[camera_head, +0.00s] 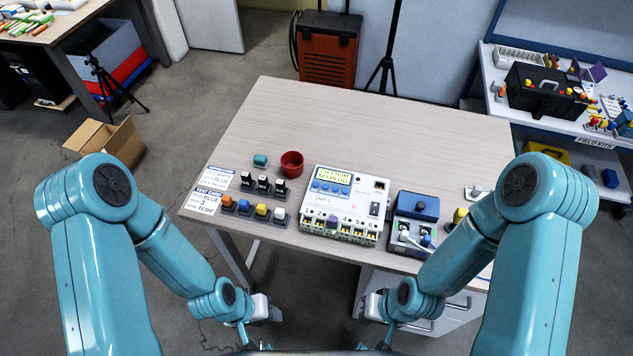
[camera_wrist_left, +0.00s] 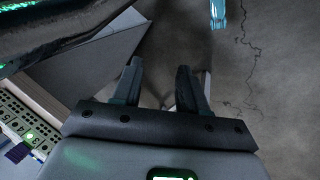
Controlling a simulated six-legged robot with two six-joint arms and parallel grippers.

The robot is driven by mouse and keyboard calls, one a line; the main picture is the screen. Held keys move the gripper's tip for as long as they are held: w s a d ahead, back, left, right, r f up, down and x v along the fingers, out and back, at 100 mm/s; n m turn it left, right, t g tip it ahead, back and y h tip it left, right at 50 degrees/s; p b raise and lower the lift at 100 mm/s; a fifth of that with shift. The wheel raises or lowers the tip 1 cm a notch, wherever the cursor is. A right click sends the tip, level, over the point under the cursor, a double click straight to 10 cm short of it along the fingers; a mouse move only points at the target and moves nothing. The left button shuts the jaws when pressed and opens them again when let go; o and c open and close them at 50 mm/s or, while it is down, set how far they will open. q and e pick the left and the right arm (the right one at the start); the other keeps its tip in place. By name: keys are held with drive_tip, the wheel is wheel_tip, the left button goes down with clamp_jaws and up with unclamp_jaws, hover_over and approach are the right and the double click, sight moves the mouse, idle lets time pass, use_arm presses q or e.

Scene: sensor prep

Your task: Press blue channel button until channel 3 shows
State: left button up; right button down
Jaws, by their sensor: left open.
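The white channel unit (camera_head: 340,205) stands on the table, with a lit yellow-green display (camera_head: 334,175) whose small text I cannot read reliably. A row of blue buttons (camera_head: 331,188) lies below the display. A purple plug (camera_head: 332,222) sits at the unit's front terminals. My left gripper (camera_head: 246,335) is below the table's front edge, well away from the buttons. In the left wrist view its jaws (camera_wrist_left: 161,88) are apart with nothing between them. My right gripper (camera_head: 386,338) is low in front of the table; its jaws are too unclear to judge.
Several small coloured sensors (camera_head: 253,210) and black parts stand left of the unit, near a red cup (camera_head: 291,164) and a test card (camera_head: 208,202). A blue-topped device (camera_head: 415,207) stands right of the unit. The table's back (camera_head: 390,125) is clear.

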use_arm(q)
drive_tip(key=shift+s, duration=0.1)
drive_tip(key=shift+c, duration=0.3)
clamp_jaws()
idle(1.3)
